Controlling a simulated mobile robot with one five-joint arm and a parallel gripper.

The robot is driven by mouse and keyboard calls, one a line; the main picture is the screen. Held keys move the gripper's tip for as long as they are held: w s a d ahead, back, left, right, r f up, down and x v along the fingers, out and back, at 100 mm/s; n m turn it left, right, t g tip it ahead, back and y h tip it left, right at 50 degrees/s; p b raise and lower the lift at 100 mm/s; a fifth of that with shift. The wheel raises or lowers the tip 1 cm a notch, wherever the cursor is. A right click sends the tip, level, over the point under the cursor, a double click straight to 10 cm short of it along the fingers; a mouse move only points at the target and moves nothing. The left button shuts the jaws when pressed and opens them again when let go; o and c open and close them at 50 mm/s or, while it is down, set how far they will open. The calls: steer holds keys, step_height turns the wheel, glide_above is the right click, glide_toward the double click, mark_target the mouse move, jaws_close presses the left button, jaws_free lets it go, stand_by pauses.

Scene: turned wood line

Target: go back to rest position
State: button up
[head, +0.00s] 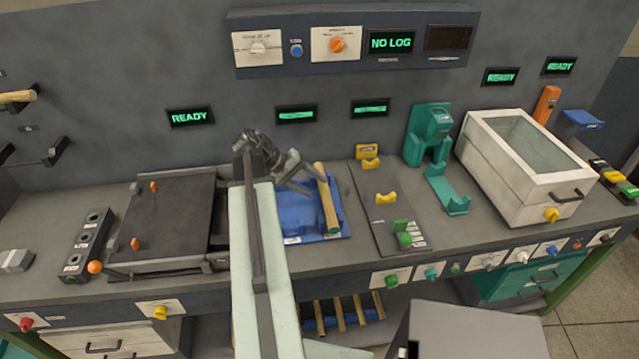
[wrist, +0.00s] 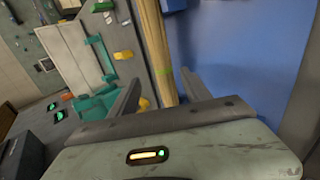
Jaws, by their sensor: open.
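My gripper (head: 312,177) is at the end of my arm, which reaches out over the bench. In the head view it is beside the upper part of a pale wooden rod (head: 326,205), above a blue tray (head: 295,215). In the wrist view my gripper (wrist: 163,88) has its two grey fingers spread apart. The rod (wrist: 153,45) shows between them in the picture, with a green mark near its lower end. I cannot tell whether a finger touches the rod. The blue surface (wrist: 240,60) fills the right of the wrist view.
A black machine bed (head: 165,220) with orange knobs is left of my arm. Right of the tray are a panel with yellow cradles (head: 386,198), a green stand (head: 430,135) and a white lidded box (head: 480,165). Several rods (head: 340,315) lie in a rack below the bench. A display reads "NO LOG" (head: 391,42).

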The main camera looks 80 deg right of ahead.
steer(key=p+v, duration=0.1)
steer(key=v, duration=0.2)
steer(key=shift+w+r, duration=0.2)
steer(key=shift+r, duration=0.05)
